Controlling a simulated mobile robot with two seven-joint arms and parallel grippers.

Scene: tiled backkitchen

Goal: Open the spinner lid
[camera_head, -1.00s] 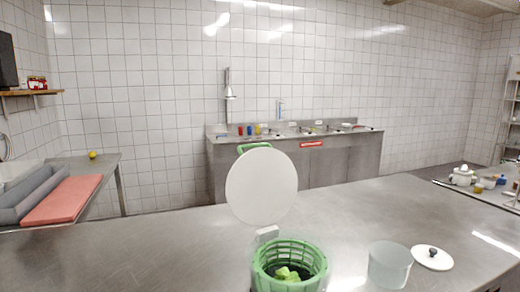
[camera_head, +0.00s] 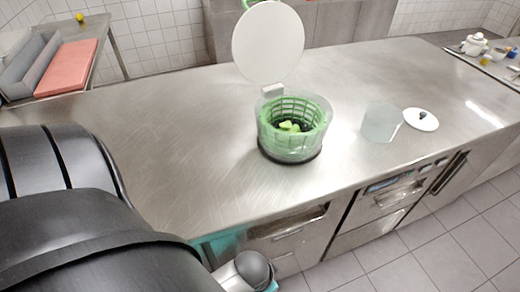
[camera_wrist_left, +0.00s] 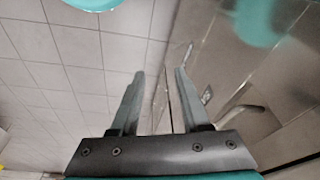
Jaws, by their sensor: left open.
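The salad spinner stands on the steel counter. Its clear bowl (camera_head: 290,151) holds a green basket (camera_head: 307,108) with pale green pieces inside. Its round white lid (camera_head: 268,43) stands raised, upright behind the basket, on a hinge block (camera_head: 271,91) at the rim. My left arm fills the lower left of the head view, low and in front of the counter; its fingers are hidden there. In the left wrist view my left gripper (camera_wrist_left: 154,88) is open and empty, beside the counter's front. My right gripper is not in view.
A translucent container (camera_head: 381,122) and a white lid with a black knob (camera_head: 421,119) sit right of the spinner. The steel counter (camera_head: 180,135) is clear to the left. Drawers (camera_head: 390,195) line its front. A red board (camera_head: 68,67) lies on the far-left table.

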